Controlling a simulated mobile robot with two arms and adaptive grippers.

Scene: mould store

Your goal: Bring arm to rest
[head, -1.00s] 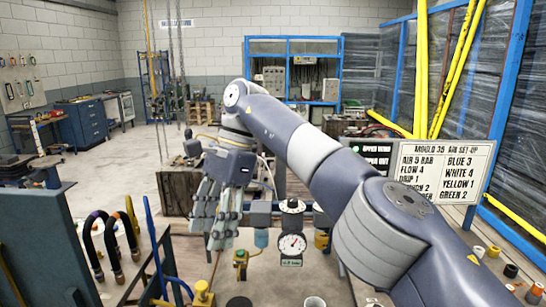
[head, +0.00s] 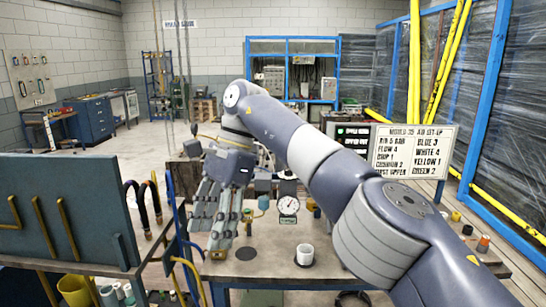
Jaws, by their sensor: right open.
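My right arm comes in from the lower right, rises to an elbow and bends down to its gripper. My right gripper (head: 212,212) hangs with its fingers pointing down over the left part of the workbench (head: 275,262). It is open, and I see nothing between its fingers. The fingertips are above or near the bench top; the exact gap cannot be told. My left gripper is not in view.
A dark panel (head: 65,212) with yellow hooks stands at left. A sign board (head: 414,150) stands at the right. Open floor lies behind left.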

